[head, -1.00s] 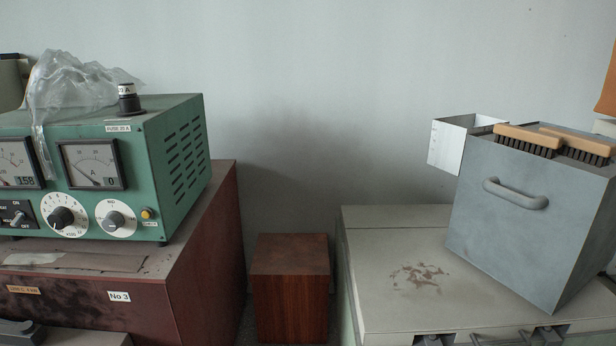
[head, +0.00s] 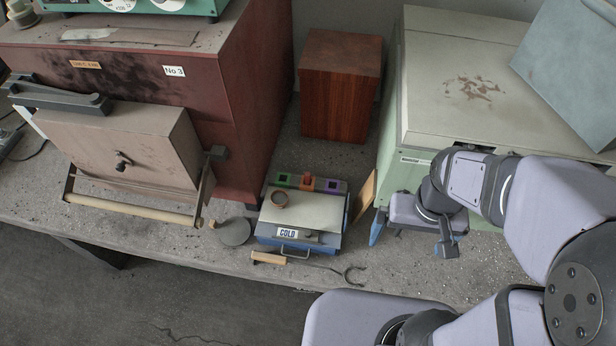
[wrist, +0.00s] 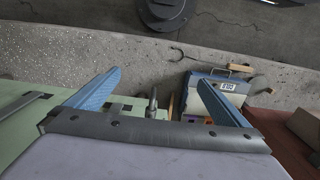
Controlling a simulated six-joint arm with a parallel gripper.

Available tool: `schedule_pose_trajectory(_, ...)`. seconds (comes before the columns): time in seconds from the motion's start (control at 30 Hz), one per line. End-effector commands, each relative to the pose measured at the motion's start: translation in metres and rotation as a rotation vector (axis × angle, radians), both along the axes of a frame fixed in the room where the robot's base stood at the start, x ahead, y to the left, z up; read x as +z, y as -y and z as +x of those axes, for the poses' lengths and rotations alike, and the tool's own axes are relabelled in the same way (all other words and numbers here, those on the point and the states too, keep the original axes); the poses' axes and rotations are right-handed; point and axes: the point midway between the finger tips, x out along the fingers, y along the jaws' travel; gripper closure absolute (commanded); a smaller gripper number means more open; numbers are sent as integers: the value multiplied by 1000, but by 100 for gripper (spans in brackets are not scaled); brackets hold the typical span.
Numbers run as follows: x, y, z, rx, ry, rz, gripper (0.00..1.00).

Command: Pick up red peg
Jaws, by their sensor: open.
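A small red peg (head: 307,177) stands in the orange middle section of a strip with green, orange and purple sections. The strip is at the back of a small blue box (head: 268,243) with a pale lid marked COLD. My gripper (wrist: 153,78) is open, with its two blue fingers apart in the wrist view and nothing held between them. In the head view it is right of the box, and one blue fingertip shows beside the green case. In the wrist view, the right finger partly covers the box, and the peg is not clear there.
A wooden-handled hook tool (head: 270,258) lies in front, near the bench edge. A maroon furnace (head: 240,100) stands left, a wooden block (head: 340,85) behind, and a pale green case (head: 420,110) right. A wooden piece (head: 364,195) leans between.

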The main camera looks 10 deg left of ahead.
Motion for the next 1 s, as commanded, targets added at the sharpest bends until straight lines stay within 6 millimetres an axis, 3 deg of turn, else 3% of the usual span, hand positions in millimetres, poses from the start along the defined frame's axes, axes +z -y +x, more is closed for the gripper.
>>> schedule_pose_trajectory(0.3, 0, 0, 0, 0, 0, 0, 2)
schedule_pose_trajectory(0.57, 0, 0, 0, 0, 0, 0, 63)
schedule_pose_trajectory(0.87, -1, -1, 1, 1, 1, 0, 63)
schedule_pose_trajectory(1.0, -10, -7, 18, 15, 18, -7, 63)
